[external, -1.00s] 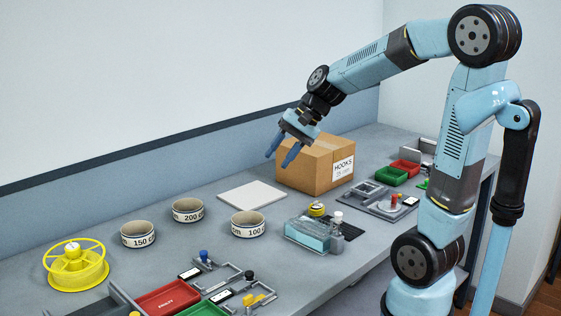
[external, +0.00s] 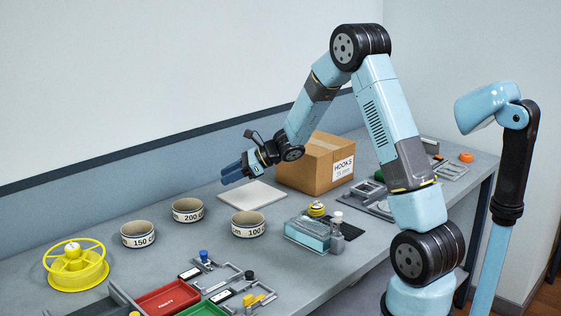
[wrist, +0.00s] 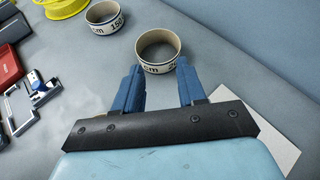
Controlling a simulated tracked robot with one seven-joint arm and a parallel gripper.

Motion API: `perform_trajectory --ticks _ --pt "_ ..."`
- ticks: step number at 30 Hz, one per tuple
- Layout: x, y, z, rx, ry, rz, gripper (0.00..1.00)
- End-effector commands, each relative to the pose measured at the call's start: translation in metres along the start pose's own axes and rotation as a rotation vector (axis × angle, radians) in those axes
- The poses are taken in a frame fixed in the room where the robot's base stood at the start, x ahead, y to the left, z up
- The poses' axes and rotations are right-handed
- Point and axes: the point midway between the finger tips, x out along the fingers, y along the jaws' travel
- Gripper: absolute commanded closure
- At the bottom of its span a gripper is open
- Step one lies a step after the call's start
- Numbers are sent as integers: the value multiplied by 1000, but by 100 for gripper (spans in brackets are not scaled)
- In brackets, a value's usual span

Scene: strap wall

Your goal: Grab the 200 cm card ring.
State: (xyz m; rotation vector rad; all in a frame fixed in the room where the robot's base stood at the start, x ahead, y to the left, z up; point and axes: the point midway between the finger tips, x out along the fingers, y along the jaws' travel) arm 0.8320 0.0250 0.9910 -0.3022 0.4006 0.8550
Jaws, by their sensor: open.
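The 200 cm card ring (external: 187,210) stands on the table between the 150 cm ring (external: 138,234) and the white square sheet (external: 253,195). It is a cream band with a dark-printed label, open at the top. In the wrist view the same ring (wrist: 158,52) lies just beyond my fingertips, its label partly hidden by a finger. My gripper (external: 228,174) is open and empty, to the right of the ring and higher than it. In the wrist view its two blue fingers (wrist: 159,68) point toward the ring, apart from each other.
The 100 cm ring (external: 248,224) stands nearer the front. A yellow spool (external: 75,265) is at the left. A cardboard box (external: 314,163) stands behind my wrist at the right. Red tray (external: 168,299) and grey fixtures line the front. Table around the 200 cm ring is clear.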

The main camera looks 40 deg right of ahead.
Motion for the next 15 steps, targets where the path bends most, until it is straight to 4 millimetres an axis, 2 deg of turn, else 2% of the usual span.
perform_trajectory --ticks 1,6,11,15 --pt "6 -8 -10 45 -5 -15 60" --pt "16 -22 -25 127 -19 -51 60" --pt "30 -25 -28 142 -21 -55 60" --pt "54 -25 -27 139 -21 -53 60"
